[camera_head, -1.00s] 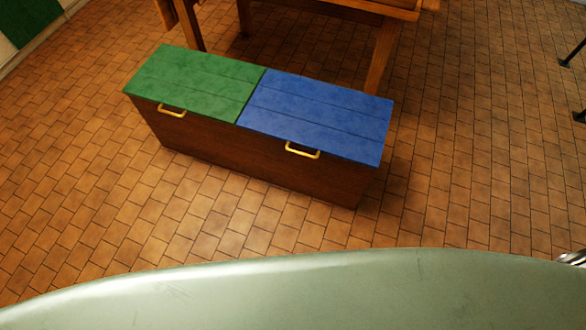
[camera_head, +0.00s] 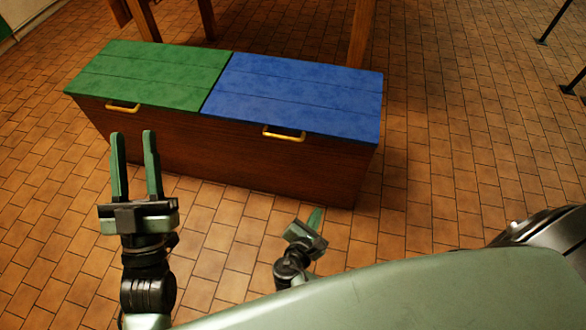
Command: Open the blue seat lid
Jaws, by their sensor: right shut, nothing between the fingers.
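The blue seat lid (camera_head: 300,92) lies flat and closed on the right half of a dark wooden bench box (camera_head: 230,148). A yellow handle (camera_head: 284,134) sits at the lid's front edge. My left gripper (camera_head: 135,140) points toward the box front, below the green lid's handle, with its two fingers apart and nothing between them. My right gripper (camera_head: 315,218) is low in front of the box, below and to the right of the blue lid's handle. Its fingers are together and empty. Both grippers appear apart from the box and handles.
A green lid (camera_head: 152,74) with its own yellow handle (camera_head: 122,107) covers the left half of the box, also closed. Wooden table legs (camera_head: 362,35) stand behind the box. Dark metal legs (camera_head: 555,20) stand at the far right. The tiled floor right of the box is clear.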

